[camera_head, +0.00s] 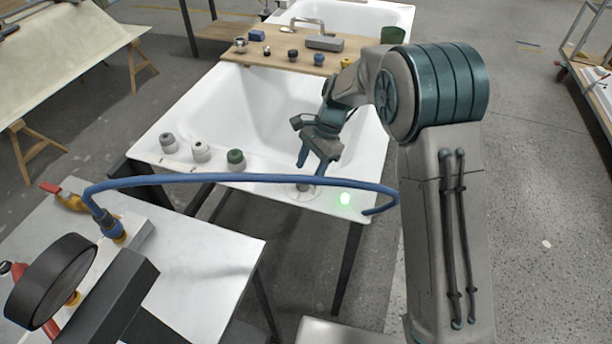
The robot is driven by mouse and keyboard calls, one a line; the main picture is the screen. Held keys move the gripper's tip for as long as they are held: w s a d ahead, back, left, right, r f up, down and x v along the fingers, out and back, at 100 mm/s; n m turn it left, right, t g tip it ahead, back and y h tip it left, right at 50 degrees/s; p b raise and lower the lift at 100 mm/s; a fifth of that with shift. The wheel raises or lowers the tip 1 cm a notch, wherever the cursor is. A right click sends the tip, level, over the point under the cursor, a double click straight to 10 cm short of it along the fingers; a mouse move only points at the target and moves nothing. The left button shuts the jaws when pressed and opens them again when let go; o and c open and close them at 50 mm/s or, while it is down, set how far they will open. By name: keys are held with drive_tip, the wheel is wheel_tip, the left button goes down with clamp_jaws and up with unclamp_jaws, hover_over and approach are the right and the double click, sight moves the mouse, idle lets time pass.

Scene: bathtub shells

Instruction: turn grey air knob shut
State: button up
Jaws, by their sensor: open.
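A grey knob (168,142) stands at the left end of a row on the near rim of the white bathtub shell (150,150). A pale knob (200,151) and a green knob (236,159) stand to its right. My gripper (312,163) is open, fingers pointing down, over the tub's near rim and well to the right of these knobs. Just below its fingers is a small grey fitting (304,187) on a pale round plate; I cannot tell whether they touch. No knob's turned position is readable at this size.
A blue hose (240,178) arches from the left table (200,260) across the tub's near edge. A green light (345,198) glows on the rim at right. A wooden board (270,48) with several fittings spans the tub's far end.

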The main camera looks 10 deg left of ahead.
sight(304, 180)
drive_tip(key=shift+x, duration=1.65)
drive_tip(key=c, duration=1)
